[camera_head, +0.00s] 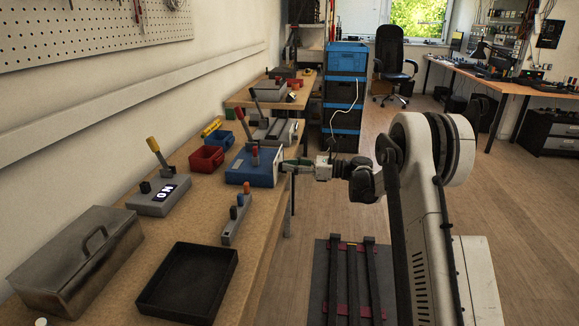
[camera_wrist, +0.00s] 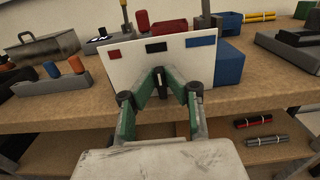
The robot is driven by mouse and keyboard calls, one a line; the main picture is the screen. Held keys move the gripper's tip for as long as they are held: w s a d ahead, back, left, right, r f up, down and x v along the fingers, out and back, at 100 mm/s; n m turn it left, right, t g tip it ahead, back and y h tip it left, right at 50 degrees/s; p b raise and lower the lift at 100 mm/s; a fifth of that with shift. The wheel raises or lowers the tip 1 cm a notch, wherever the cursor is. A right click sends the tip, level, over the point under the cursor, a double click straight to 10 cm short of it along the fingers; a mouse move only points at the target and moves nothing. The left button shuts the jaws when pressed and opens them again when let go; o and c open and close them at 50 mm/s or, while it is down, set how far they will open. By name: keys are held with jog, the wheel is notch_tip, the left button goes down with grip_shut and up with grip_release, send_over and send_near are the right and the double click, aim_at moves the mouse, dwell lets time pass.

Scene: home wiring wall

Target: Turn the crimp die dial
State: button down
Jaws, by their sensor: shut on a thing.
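The crimp die unit is a blue box (camera_head: 252,168) on the bench in the head view, with a lever on top. In the wrist view its white front panel (camera_wrist: 115,70) faces me, with red, black and blue marks along the top. The dark crimp die dial (camera_wrist: 160,84) sits low on this panel, mostly covered by my fingers. My gripper (camera_wrist: 161,80) is shut on the dial, its green fingers on either side. In the head view my gripper (camera_head: 285,167) meets the box's right side, and the dial is hidden there.
A red bin (camera_head: 207,158) and a grey box with a yellow lever (camera_head: 159,195) stand to the left. A grey block with knobs (camera_head: 236,222) and a black tray (camera_head: 189,284) are nearer. A metal toolbox (camera_head: 78,262) is at the near left.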

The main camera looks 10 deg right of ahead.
jog(key=shift+n, duration=0.3)
jog(key=n, duration=1)
jog(key=shift+s+a+f+n+b, duration=0.15)
jog(key=shift+s+f+n+b, duration=0.15)
jog(key=shift+s+n+b, duration=0.1)
dwell(0.3)
jog(key=c, duration=1.8)
grip_release()
jog(key=v, duration=1.2)
